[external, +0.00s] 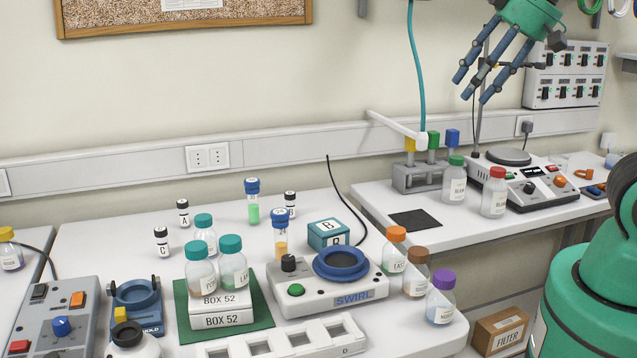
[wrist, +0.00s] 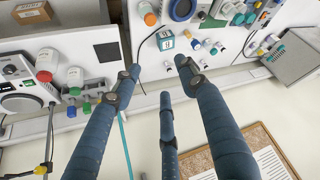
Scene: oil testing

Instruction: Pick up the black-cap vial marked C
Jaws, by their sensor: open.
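The vial marked C (external: 162,243) is small, with a black cap and a white label. It stands upright on the left part of the white table, left of the teal-capped bottles. Similar black-cap vials stand nearby: vial A (external: 183,214) behind it, and vial B (external: 290,204) farther right, partly behind a blue-capped vial. My gripper (external: 473,87) is high at the upper right, above the right bench and far from vial C. Its three blue fingers are spread and empty; they also show in the wrist view (wrist: 157,70). There, labels are too small to identify vial C.
Teal-capped bottles (external: 201,280) stand on stacked boxes right of vial C. A swirl mixer (external: 333,297), a teal box marked B (external: 328,234) and several capped bottles occupy the middle. A tube rack (external: 413,178) stands on the right bench. The table around vial C is clear.

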